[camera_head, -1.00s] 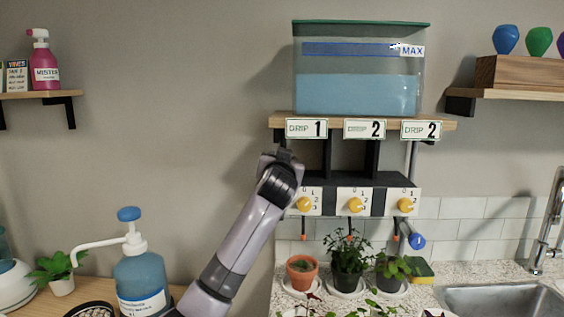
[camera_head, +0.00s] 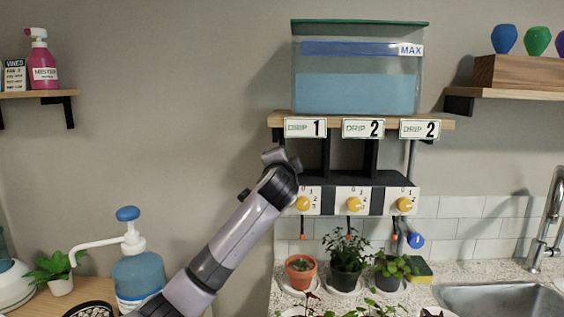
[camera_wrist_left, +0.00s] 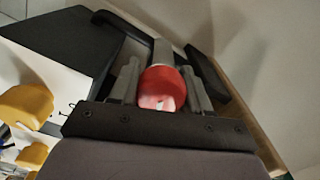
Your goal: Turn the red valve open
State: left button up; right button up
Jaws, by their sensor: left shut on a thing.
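The red valve (camera_wrist_left: 162,88) shows in the left wrist view as a round red knob with a small white mark, at the end of a grey pipe. My left gripper (camera_wrist_left: 160,82) has its two fingers on either side of the knob and is shut on it. In the head view my left gripper (camera_head: 280,157) is at the left end of the black drip unit (camera_head: 340,179), under the shelf. The valve is hidden there behind my wrist. My right gripper is in neither view.
A water tank (camera_head: 358,92) stands on the shelf above. Yellow dials (camera_head: 355,204) sit close right of my gripper, above several potted plants (camera_head: 347,262). A blue pump bottle (camera_head: 138,272) stands left of my arm. The wall between is clear.

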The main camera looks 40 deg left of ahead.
pick_arm(q)
jog(key=shift+f+m, duration=0.15)
jog(key=shift+m, duration=2.05)
jog(key=o, duration=0.9)
jog(key=shift+o, duration=0.2)
jog(key=b+v, duration=0.1)
jog(key=v, duration=0.6)
jog(key=shift+b, duration=0.35)
jog(key=shift+d, duration=0.1)
